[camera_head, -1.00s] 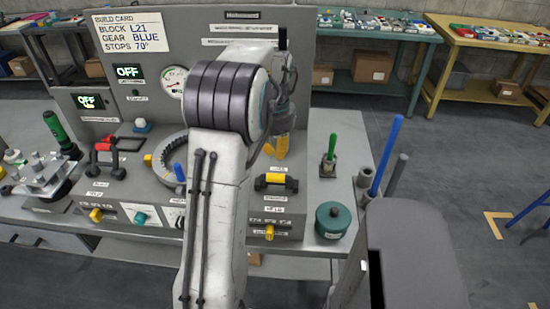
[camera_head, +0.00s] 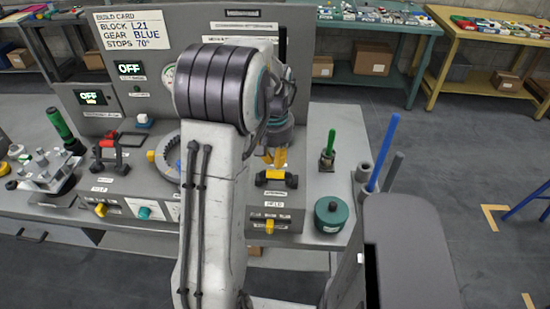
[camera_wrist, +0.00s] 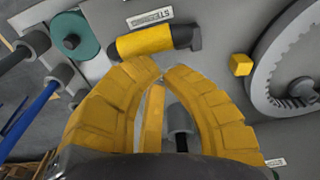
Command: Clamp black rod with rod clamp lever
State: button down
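A lever with a yellow handle and black ends (camera_wrist: 146,41) lies across the grey bench plate in the wrist view, beside a label; I take it for the rod clamp lever. It also shows in the head view (camera_head: 274,178). A thin black rod (camera_wrist: 181,143) seems to stand in a grey collar (camera_wrist: 179,120), seen through the gap between my fingers. My gripper (camera_wrist: 162,73), with yellow ribbed fingers, points down near the lever. Its tips nearly meet and hold nothing. In the head view my arm hides part of the bench behind the lever.
A teal round pot (camera_head: 331,214) stands right of the lever. A green rod (camera_head: 330,142) and a blue rod (camera_head: 383,152) stand upright farther right. A toothed ring (camera_head: 166,158) and a red-handled clamp (camera_head: 108,141) are to the left. The panel rises behind.

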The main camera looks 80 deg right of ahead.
jog(key=shift+a+f+b, duration=0.35)
jog(key=shift+a+b, duration=0.15)
jog(key=shift+b, duration=0.25)
jog(key=shift+s+a, duration=0.1)
jog(key=shift+a, duration=0.4)
jog(key=shift+d, duration=0.25)
